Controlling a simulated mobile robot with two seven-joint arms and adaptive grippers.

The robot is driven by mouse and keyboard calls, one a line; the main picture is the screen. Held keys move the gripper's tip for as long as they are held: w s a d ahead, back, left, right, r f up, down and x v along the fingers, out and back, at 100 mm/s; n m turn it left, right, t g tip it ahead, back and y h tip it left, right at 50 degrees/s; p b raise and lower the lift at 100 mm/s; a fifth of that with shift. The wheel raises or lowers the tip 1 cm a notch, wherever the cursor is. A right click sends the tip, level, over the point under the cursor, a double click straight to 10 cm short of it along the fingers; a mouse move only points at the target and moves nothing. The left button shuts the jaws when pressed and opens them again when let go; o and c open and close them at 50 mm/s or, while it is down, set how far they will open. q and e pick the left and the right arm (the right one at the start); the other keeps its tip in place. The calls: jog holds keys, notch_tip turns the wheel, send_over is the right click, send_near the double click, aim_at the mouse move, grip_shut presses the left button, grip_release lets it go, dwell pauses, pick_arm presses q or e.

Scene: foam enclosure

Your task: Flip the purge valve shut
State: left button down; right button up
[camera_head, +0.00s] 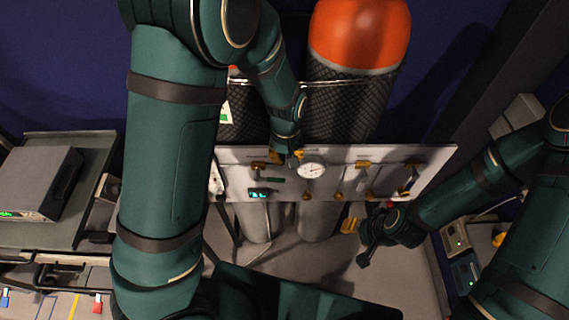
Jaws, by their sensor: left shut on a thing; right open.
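A pale valve panel (388,155) stands in front of two gas cylinders. It carries a round white gauge (312,171), a small lit display (259,194) and several valves with brass-coloured fittings. My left gripper (285,158) reaches down to the panel's upper edge, just left of the gauge. It is shut on a valve handle there, which the fingers mostly hide. I cannot read any label naming the purge valve, nor tell the handle's angle. My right gripper (356,243) is open and empty, below and in front of the panel's right part.
An orange-topped cylinder (358,35) in black netting rises behind the panel. A grey instrument box (38,182) sits on a bench at left. Small devices (455,238) stand at lower right, near my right arm. The floor below the panel is partly clear.

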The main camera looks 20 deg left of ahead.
pick_arm(q)
notch_tip(320, 180, up, 6)
jog(key=shift+w+d+p, duration=0.25)
jog(key=shift+p, duration=0.15)
pick_arm(e)
jog(key=shift+w+a+r, duration=0.1)
jog(key=shift+a+r, duration=0.05)
jog(key=shift+r, duration=0.35)
pick_arm(q)
jog(key=shift+r, duration=0.1)
